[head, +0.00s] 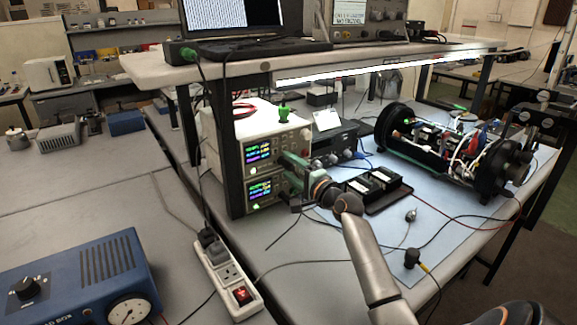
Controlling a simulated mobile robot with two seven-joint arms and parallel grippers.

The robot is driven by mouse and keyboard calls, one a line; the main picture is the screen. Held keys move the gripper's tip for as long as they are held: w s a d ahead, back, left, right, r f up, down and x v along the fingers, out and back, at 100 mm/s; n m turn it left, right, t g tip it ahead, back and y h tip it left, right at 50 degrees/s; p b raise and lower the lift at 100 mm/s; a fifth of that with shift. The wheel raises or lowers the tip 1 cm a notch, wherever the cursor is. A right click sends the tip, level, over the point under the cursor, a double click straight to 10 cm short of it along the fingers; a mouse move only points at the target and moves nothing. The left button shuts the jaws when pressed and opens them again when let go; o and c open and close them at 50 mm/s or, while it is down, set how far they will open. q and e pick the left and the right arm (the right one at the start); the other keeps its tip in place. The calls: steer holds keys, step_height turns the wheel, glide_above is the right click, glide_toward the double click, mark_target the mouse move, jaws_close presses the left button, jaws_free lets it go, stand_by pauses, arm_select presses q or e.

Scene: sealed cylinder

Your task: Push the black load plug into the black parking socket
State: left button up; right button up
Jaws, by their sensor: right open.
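My right arm comes in from the lower right. Its green-bodied right gripper (294,172) is open, in front of the lower of two stacked power supplies (262,160). A small black plug-like piece (296,205) with a dark lead shows just below the gripper; I cannot tell whether it is the load plug or whether the fingers touch it. Another black plug (411,259) with a yellow-orange end lies on the blue mat (385,240), apart from the gripper. The black parking socket cannot be made out; the gripper covers part of the supply fronts. My left gripper is out of view.
An opened black cylinder (395,120) full of electronics lies at the right of the mat. A black tray (388,193) stands right of my wrist. A white power strip (228,274) and blue box (85,278) are at front left. Loose cables cross the bench.

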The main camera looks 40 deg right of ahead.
mark_target(293, 169)
steer(key=shift+p, duration=0.35)
stand_by(0.7)
jaws_close()
stand_by(0.5)
stand_by(0.3)
stand_by(0.8)
steer(key=shift+s+a+p, duration=0.1)
steer(key=shift+s+p, duration=0.35)
steer(key=shift+s, duration=0.65)
steer(key=shift+s+a+p, duration=0.2)
steer(key=shift+s+p, duration=0.4)
steer(key=shift+s, duration=1.3)
